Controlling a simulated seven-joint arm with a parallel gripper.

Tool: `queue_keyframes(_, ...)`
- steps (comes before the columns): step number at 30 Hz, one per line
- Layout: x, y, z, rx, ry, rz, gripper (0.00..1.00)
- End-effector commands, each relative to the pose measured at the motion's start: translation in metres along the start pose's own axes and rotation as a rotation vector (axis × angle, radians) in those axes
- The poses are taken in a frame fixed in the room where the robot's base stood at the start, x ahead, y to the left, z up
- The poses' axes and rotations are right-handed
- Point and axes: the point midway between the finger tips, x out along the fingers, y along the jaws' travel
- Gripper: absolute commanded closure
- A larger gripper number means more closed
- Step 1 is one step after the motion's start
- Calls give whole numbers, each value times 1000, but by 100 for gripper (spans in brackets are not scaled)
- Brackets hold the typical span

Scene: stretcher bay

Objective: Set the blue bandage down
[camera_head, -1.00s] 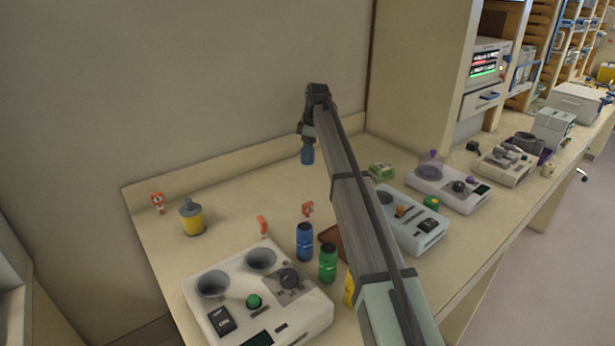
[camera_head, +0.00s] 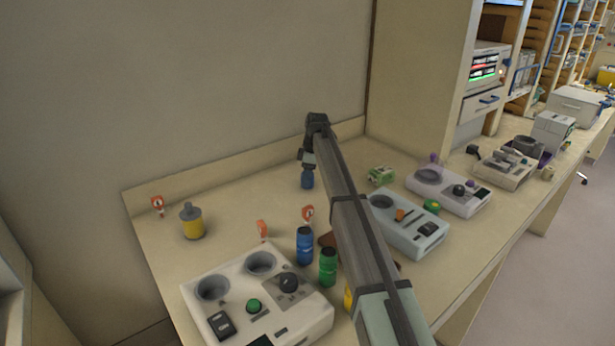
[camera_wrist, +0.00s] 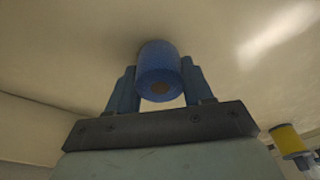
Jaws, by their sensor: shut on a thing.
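The blue bandage (camera_wrist: 158,72) is a small blue roll, held between the two fingers of my gripper (camera_wrist: 158,88) in the wrist view. In the head view the blue bandage (camera_head: 307,179) hangs upright below my gripper (camera_head: 307,162), at the back of the counter (camera_head: 250,200). Its lower end is at or very close to the counter top; I cannot tell whether it touches. My gripper is shut on it.
A yellow bottle with a grey top (camera_head: 192,221) stands to the left. Blue (camera_head: 304,246) and green (camera_head: 328,267) cylinders stand in front, beside a white device (camera_head: 255,300). The counter around the bandage is clear.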

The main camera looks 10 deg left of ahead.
Motion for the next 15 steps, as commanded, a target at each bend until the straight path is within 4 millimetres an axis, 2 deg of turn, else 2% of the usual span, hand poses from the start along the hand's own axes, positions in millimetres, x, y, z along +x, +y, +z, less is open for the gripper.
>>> queue_keyframes(3,3,0,0,0,0,0,79)
queue_keyframes(4,3,0,0,0,0,0,46)
queue_keyframes(11,2,0,0,0,0,0,24)
queue_keyframes(15,2,0,0,0,0,0,24)
